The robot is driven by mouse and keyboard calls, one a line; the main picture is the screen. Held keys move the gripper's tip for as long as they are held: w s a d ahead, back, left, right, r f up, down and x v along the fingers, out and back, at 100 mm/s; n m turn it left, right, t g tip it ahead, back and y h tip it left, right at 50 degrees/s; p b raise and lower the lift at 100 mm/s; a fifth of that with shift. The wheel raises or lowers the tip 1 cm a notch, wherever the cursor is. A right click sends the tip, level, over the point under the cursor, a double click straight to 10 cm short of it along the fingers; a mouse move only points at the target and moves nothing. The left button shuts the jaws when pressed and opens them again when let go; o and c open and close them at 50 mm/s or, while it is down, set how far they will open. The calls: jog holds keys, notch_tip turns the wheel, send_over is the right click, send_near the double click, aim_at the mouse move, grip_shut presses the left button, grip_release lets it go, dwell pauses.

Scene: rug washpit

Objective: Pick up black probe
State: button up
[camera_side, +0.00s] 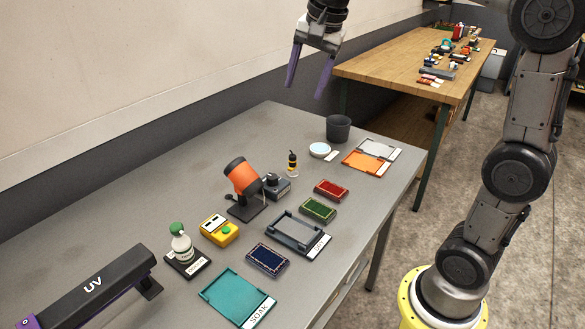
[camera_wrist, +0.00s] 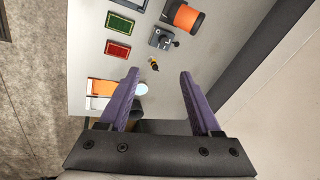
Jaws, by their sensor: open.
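I cannot tell for sure which thing is the black probe. A small dark grey box (camera_side: 275,188) with a black knob-like part on top stands mid-table beside the orange heater-like cylinder (camera_side: 243,176); the box also shows in the wrist view (camera_wrist: 160,41). A small upright black and yellow bottle-like thing (camera_side: 292,164) stands just behind it, and shows in the wrist view (camera_wrist: 154,65). My gripper (camera_side: 304,92) is open and empty, pointing down high above the table's far part.
A dark cup (camera_side: 338,129), a white round dish (camera_side: 320,150) and orange and white trays (camera_side: 366,163) stand at the far end. Red (camera_side: 331,189) and green (camera_side: 318,209) pads, a grey tray (camera_side: 298,233), a yellow box (camera_side: 219,230) and a UV bar (camera_side: 95,285) lie nearer.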

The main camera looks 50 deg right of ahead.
jog(key=w+d+f+m+g, duration=0.1)
jog(key=w+d+f+m, duration=0.2)
jog(key=w+d+f, duration=0.45)
jog(key=m+g, duration=0.2)
jog(key=g, duration=0.1)
send_over(292, 155)
notch_tip(292, 155, down, 11)
jog(key=shift+y, duration=0.3)
jog(key=f, duration=0.8)
jog(key=shift+s, duration=0.25)
jog(key=shift+w+f, duration=0.15)
jog(key=shift+f, duration=2.7)
jog(key=shift+c, duration=0.2)
grip_shut()
jog(key=shift+r, duration=0.1)
